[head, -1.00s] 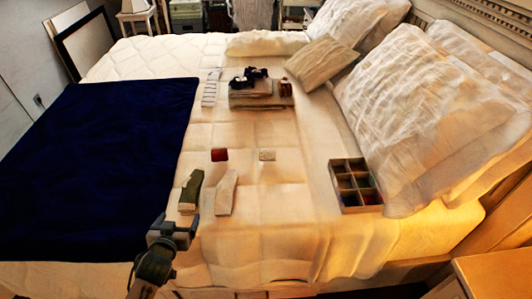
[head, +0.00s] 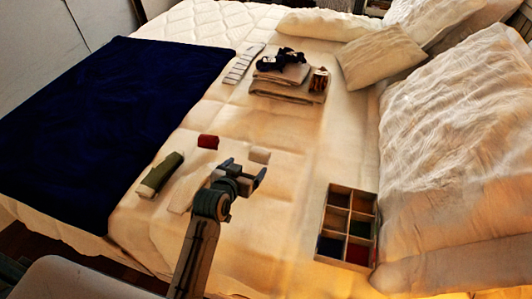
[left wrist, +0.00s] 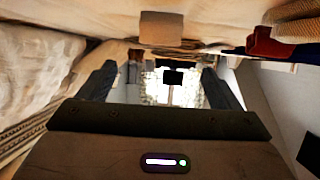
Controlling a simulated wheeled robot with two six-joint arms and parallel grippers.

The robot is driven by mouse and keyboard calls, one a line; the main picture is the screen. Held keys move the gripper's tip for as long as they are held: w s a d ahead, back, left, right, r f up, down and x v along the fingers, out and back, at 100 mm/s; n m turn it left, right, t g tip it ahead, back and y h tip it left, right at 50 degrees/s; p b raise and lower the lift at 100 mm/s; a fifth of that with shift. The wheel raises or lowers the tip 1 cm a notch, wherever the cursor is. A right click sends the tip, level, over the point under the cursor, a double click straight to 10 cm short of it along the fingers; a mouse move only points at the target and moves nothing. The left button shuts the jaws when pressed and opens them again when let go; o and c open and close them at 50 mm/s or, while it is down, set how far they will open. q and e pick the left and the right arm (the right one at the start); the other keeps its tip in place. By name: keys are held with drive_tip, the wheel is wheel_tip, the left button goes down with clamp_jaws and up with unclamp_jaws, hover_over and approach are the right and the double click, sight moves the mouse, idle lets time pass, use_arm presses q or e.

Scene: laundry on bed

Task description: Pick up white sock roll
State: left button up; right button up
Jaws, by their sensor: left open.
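The white sock roll (head: 259,155) is a small pale block on the cream bedspread, to the right of the red roll. My left gripper (head: 245,170) is open and empty just on the near side of it, with the fingers apart and not visibly touching it. In the left wrist view, whose picture appears upside down, the white sock roll (left wrist: 160,28) lies beyond the open fingers (left wrist: 165,85), roughly centred between them. My right gripper is not in view.
A red roll (head: 208,142) and a green-and-white roll (head: 160,175) lie to the left. A pale folded cloth (head: 182,196) is partly behind my arm. A divided box (head: 322,222) stands at right. Folded laundry (head: 290,90) lies farther back, pillows (head: 450,120) at right.

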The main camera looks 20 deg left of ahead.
sight(258, 154)
use_arm(q)
drive_tip(key=x, duration=0.4)
drive_tip(key=shift+w+f, duration=0.1)
drive_tip(key=shift+w, duration=0.2)
drive_tip(key=shift+p+x, duration=0.35)
drive_tip(key=shift+x, duration=2.25)
drive_tip(key=c, duration=1.1)
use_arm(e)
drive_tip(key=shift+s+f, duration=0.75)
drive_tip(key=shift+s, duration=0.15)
